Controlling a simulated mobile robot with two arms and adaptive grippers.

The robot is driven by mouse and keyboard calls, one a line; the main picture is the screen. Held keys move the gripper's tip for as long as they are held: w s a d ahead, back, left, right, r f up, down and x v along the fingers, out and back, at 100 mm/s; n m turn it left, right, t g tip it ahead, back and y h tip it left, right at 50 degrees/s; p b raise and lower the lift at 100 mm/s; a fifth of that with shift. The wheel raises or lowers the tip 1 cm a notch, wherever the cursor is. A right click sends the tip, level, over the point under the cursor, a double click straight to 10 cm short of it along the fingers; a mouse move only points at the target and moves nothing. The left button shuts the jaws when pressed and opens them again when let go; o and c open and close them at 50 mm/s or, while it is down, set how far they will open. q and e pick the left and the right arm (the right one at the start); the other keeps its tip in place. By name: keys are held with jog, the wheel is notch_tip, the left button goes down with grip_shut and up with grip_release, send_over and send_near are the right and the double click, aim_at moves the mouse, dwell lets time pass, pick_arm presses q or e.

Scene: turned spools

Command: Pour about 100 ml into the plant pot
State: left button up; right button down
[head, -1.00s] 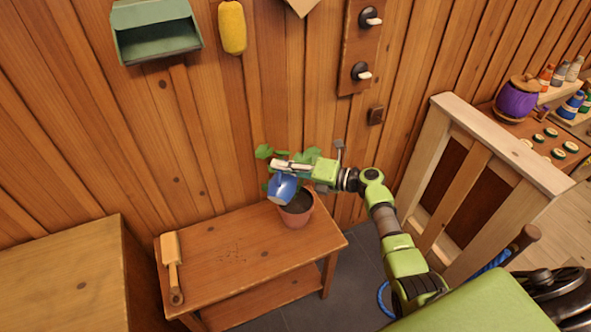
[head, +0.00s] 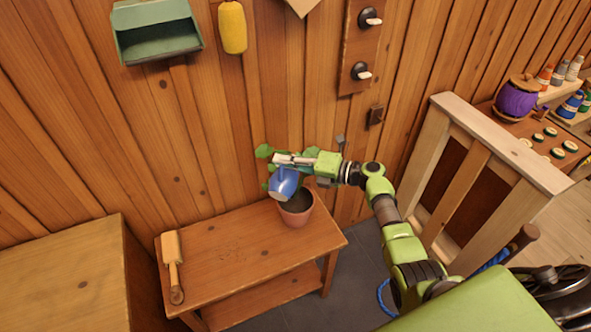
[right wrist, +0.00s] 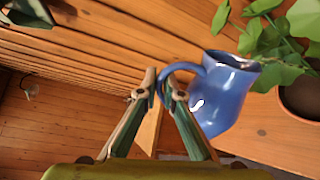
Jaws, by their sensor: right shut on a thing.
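A blue jug (head: 283,182) is held tilted above the terracotta plant pot (head: 297,215), which holds dark soil and a green-leaved plant (head: 265,152). My right gripper (head: 284,160) is above the pot and shut on the jug's handle. In the right wrist view the gripper (right wrist: 164,88) pinches the handle of the jug (right wrist: 219,95), with the pot (right wrist: 300,97) beside it at the right edge. I cannot make out any stream of liquid or the level inside the jug. My left gripper is not in view.
The pot stands on a low wooden bench (head: 235,238) against a plank wall. A wooden-handled brush (head: 172,265) lies at the bench's left end. A green dustpan (head: 155,30) and a yellow object (head: 232,27) hang above. A wooden partition (head: 450,180) stands right of my arm.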

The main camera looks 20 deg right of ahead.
aim_at(278, 189)
jog(key=shift+w+d+r+m, duration=0.3)
jog(key=shift+w+d+r, duration=0.05)
jog(key=shift+w+d, duration=0.2)
jog(key=shift+s+a+f+n+b, duration=0.85)
jog(key=shift+s+a+f, duration=0.2)
jog(key=shift+s+a, duration=0.15)
jog(key=shift+s+r, duration=0.1)
jog(key=shift+r, duration=0.2)
jog(key=f+b, duration=0.1)
jog(key=b, duration=0.1)
jog(key=s+a+f+n+b, duration=0.1)
jog(key=b, duration=0.1)
jog(key=f+n+t+b, duration=0.1)
jog(key=b, duration=0.1)
jog(key=shift+s+a+n+b, duration=0.25)
jog(key=shift+s+a+b, duration=0.05)
jog(key=shift+a+b, duration=0.1)
jog(key=shift+s+a+f+n+h+b, duration=0.25)
jog(key=shift+s+f+n+h+b, duration=0.1)
jog(key=shift+f+n, duration=0.35)
jog(key=shift+r, duration=0.15)
